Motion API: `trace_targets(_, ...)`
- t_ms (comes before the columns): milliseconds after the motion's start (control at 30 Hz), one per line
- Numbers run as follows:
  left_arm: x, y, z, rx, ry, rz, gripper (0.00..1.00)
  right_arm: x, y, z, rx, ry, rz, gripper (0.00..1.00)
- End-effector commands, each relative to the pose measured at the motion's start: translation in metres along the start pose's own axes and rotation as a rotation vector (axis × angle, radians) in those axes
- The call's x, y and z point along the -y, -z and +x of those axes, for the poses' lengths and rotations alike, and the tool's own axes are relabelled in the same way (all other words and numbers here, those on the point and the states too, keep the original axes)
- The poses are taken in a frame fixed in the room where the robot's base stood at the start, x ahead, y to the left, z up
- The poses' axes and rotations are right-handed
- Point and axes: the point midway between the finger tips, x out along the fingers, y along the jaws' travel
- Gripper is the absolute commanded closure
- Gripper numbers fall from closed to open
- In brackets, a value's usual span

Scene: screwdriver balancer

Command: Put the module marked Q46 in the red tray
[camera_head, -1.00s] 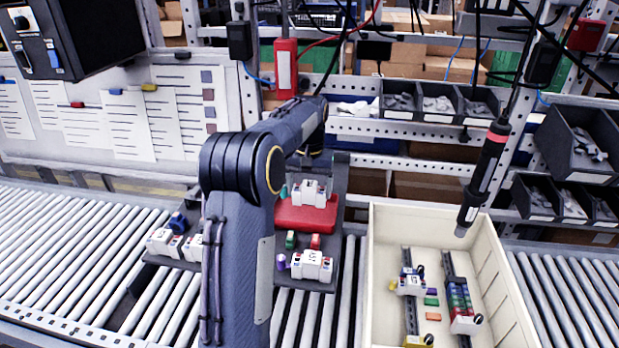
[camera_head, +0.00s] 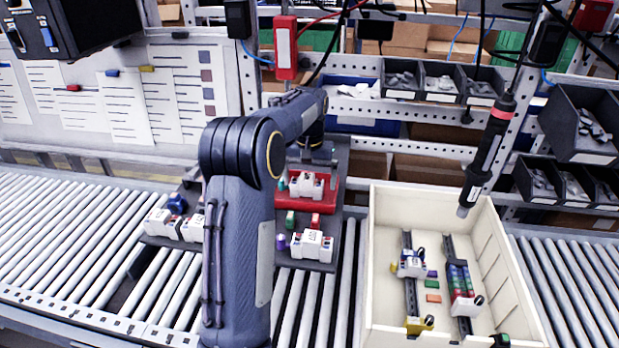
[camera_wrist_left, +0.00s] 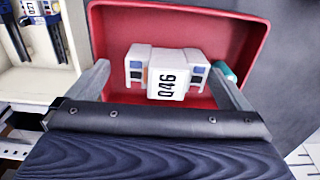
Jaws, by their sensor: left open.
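The white module marked Q46 (camera_wrist_left: 166,86) lies in the red tray (camera_wrist_left: 110,22) in the left wrist view, its label facing the camera. In the head view the module (camera_head: 306,185) shows in the red tray (camera_head: 328,201) on the dark board. My left gripper (camera_wrist_left: 160,75) is open, one finger on each side of the module; I cannot tell whether either touches it. In the head view my left arm hides part of the board and most of the gripper. My right gripper is not in view.
Another white module (camera_head: 312,245) and small coloured blocks lie in front of the tray; more modules (camera_head: 170,225) lie at left. A cream bin (camera_head: 385,318) with railed modules stands at right. A screwdriver (camera_head: 486,155) hangs above it. Rollers (camera_head: 70,225) run at left.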

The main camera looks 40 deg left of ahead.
Motion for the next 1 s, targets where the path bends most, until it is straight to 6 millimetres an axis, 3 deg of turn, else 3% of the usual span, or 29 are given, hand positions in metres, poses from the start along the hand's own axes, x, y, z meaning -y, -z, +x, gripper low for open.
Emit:
trace_targets(167,0.000,0.000,-0.004,-0.001,0.000,0.000,0.00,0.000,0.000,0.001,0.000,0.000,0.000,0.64)
trace_targets(600,0.000,0.001,-0.070,-0.002,0.000,0.000,0.00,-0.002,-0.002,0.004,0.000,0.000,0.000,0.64)
trace_targets(1000,0.000,0.000,-0.078,0.001,0.000,0.000,0.00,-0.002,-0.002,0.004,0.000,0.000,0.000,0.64)
